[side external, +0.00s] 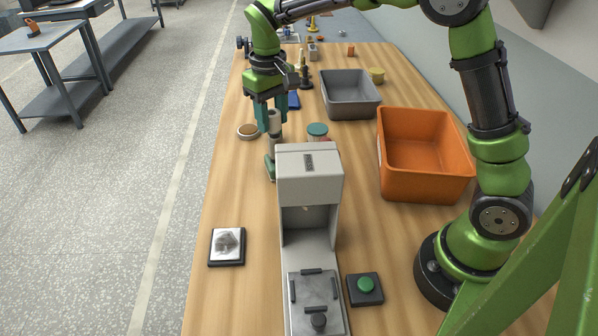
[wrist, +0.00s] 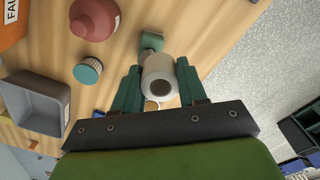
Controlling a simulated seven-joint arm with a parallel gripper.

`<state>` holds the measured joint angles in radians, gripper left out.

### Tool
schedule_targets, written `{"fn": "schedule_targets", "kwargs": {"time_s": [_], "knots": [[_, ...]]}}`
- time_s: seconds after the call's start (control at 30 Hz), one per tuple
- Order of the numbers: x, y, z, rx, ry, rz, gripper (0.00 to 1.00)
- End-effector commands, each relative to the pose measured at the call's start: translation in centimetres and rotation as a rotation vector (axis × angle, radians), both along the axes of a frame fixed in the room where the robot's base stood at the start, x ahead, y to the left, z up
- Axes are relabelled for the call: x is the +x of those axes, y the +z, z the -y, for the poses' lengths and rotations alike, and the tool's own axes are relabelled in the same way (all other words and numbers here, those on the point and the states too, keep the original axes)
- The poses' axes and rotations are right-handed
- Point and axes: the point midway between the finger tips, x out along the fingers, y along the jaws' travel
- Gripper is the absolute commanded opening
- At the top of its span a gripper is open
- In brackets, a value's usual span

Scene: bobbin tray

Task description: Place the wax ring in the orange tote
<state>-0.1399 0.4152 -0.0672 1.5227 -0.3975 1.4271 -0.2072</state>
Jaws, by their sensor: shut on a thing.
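My gripper (side external: 270,125) points down at the left of the table, its teal fingers closed around a pale grey cylinder (side external: 274,145). In the wrist view the cylinder (wrist: 160,74) shows a dark round hole in its end, between the fingertips. A green part (side external: 270,168) shows at its lower end; I cannot tell if they are joined. A round tan disc with a pale rim (side external: 247,131), possibly the wax ring, lies on the table left of my gripper; between the fingers in the wrist view it is mostly hidden. The orange tote (side external: 425,187) stands at right, seemingly empty.
A pale grey machine (side external: 309,175) stands in front of my gripper. A teal-lidded jar (side external: 317,130) and a red object (wrist: 97,18) are behind it. A grey bin (side external: 352,112) and a yellow cup (side external: 376,75) stand farther back. A green button (side external: 366,285) is at front.

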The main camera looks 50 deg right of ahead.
Motion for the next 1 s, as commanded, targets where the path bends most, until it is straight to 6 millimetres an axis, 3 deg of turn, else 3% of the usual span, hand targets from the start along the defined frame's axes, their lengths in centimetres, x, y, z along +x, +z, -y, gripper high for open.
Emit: {"fn": "schedule_targets", "kwargs": {"time_s": [0.1, 0.3, 0.5, 0.6, 0.8, 0.93, 1.0], "knots": [[-2.2, 0.5, 5.9, -0.005, -0.18, 0.003, 0.13], [-8.5, 0.7, 14.9, -0.01, -0.522, 0.003, 0.13], [-16.5, 0.2, 21.0, -0.004, -0.867, 0.005, 0.13], [-19.8, -0.1, 22.5, 0.001, -1.0, 0.006, 0.13], [-24.3, -0.7, 23.7, 0.011, -1.181, 0.006, 0.13], [-26.5, -1.2, 24.0, 0.015, -1.268, 0.008, 0.13], [-26.2, -2.5, 23.9, 0.014, -1.255, 0.0, 0.13]]}}
